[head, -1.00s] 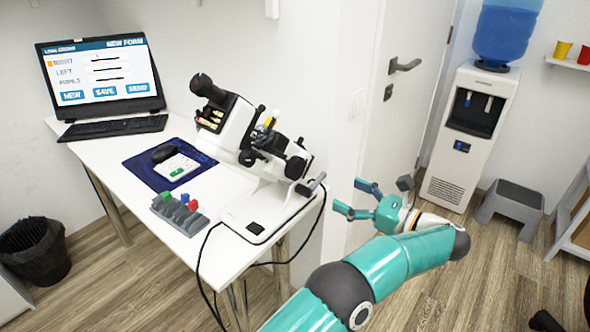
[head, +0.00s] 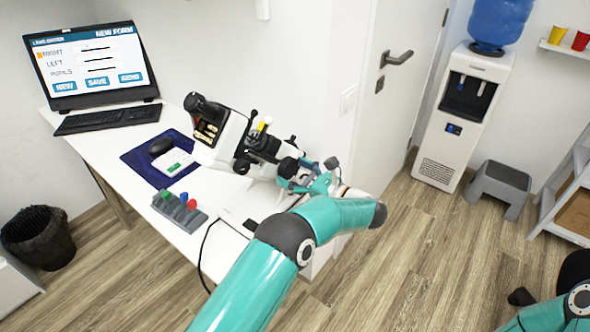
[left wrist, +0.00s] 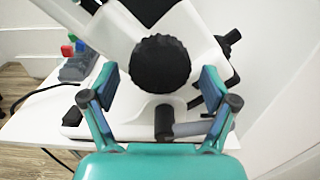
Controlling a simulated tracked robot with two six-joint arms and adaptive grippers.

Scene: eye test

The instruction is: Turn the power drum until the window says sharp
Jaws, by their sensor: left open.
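The white and black lens-measuring instrument (head: 228,140) stands tilted on the white table. A round black ribbed knob, seemingly the power drum (left wrist: 160,64), is on its side in the left wrist view. My left gripper (head: 300,185) is at the instrument's right side in the head view and partly covers it there. In the left wrist view the left gripper (left wrist: 158,88) is open, its blue-padded fingers on either side of the knob, with gaps showing. Whether they touch it I cannot tell. I can read no window text on the instrument. My right gripper is out of view.
A door (head: 385,110) stands behind my left arm.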

